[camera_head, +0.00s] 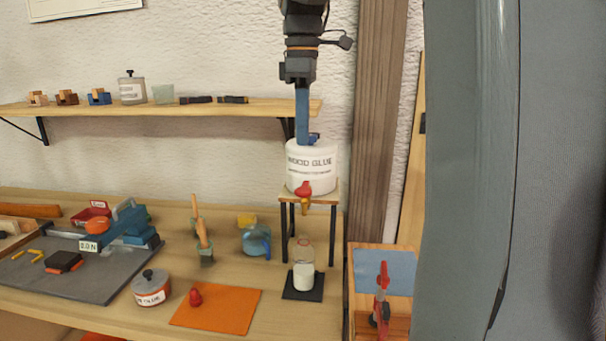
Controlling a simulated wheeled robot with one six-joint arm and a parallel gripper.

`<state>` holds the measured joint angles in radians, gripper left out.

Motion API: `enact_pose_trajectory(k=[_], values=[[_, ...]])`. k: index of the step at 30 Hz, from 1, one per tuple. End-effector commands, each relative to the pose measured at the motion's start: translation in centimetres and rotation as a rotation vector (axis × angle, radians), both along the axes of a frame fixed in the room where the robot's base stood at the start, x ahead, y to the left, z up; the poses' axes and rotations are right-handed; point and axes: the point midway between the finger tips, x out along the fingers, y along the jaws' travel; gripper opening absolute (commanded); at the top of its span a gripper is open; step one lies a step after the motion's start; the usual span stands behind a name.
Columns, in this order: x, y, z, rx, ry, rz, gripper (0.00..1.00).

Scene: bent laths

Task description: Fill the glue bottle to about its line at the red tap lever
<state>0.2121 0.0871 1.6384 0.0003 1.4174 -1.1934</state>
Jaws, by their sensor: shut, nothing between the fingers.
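The white tub labelled wood glue (312,168) sits on a small raised stand. The red tap lever (303,188) is on its front, above a brass-coloured spout (306,210). The glue bottle (303,265) stands upright below the spout on a dark square pad (303,287). Its lower part shows white and its upper part looks clear; I cannot make out a line on it. My gripper (308,141) points down at the top of the tub, with its fingers closed and empty. It is above and behind the lever in the picture; whether it touches the tub I cannot tell.
The stand (328,195) has dark legs beside the bottle. A wall shelf (190,108) runs behind my gripper. A blue jug (257,241), an orange mat (217,309) and a lidded pot (152,287) are to the left. A grey surface blocks the right side.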

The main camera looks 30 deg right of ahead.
Motion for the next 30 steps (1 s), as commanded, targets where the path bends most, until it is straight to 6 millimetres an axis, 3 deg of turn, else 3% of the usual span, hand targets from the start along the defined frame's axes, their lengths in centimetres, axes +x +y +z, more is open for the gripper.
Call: enact_pose_trajectory(k=[9, 15, 21, 30], values=[[-0.2, -0.1, -6.2, 0.001, 0.004, -0.003, 0.00], [-0.2, -0.1, -9.1, 0.001, 0.003, -0.003, 0.00], [-0.1, -0.1, -10.4, 0.000, 0.000, -0.003, 0.00], [0.0, -0.1, -10.6, -0.001, -0.001, -0.003, 0.00]])
